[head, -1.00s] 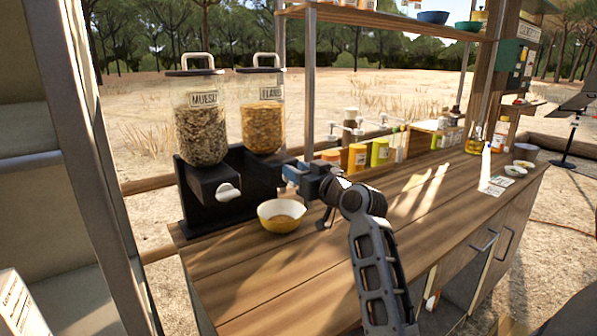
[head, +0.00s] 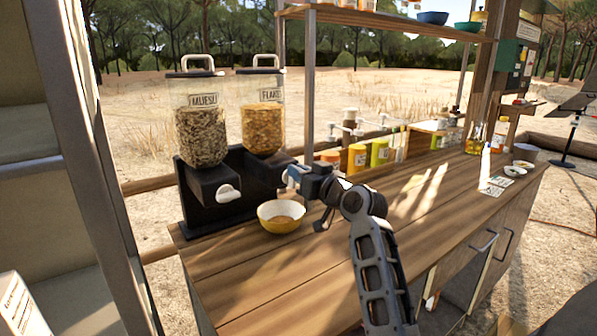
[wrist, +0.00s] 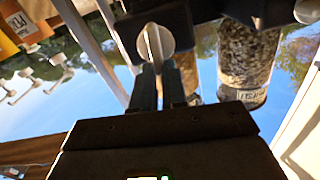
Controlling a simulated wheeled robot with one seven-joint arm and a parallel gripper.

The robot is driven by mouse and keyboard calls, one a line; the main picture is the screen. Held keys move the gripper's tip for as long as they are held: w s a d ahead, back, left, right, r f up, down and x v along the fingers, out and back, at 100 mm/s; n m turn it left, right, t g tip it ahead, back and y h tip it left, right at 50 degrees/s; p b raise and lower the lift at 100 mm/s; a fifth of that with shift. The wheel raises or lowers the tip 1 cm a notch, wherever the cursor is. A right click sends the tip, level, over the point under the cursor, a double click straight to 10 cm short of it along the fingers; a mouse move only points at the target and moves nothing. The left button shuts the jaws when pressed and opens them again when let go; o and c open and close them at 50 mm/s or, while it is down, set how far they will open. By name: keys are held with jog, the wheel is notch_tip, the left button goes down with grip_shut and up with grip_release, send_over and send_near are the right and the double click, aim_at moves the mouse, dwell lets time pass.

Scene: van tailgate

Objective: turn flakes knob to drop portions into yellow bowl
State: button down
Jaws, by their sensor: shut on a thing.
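The flakes dispenser (head: 263,124) is a clear jar of golden flakes on a black stand, right of the muesli dispenser (head: 201,132). My gripper (head: 291,175) is at the front of the flakes dispenser, and its jaws are shut on the white flakes knob (wrist: 155,43), which shows beyond the fingertips in the wrist view. In the head view my gripper largely hides that knob.
The white muesli knob (head: 228,193) is left of the bowl. Several yellow and orange jars (head: 357,158) and pump bottles stand behind my gripper.

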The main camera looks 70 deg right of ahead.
jog(key=shift+s+d+f+m+p, duration=0.3)
jog(key=shift+m+p, duration=0.9)
jog(key=shift+m, duration=1.55)
jog(key=shift+s+d+f+m+p, duration=0.1)
jog(key=shift+d+f+m+p, duration=0.3)
jog(key=shift+m+p, duration=1.55)
jog(key=shift+s+d+f+m+p, duration=0.25)
jog(key=shift+f+m+p, duration=0.2)
jog(key=shift+m, duration=3.05)
jog(key=c, duration=1.2)
grip_release()
jog(key=shift+w, duration=0.1)
jog(key=shift+o, duration=0.2)
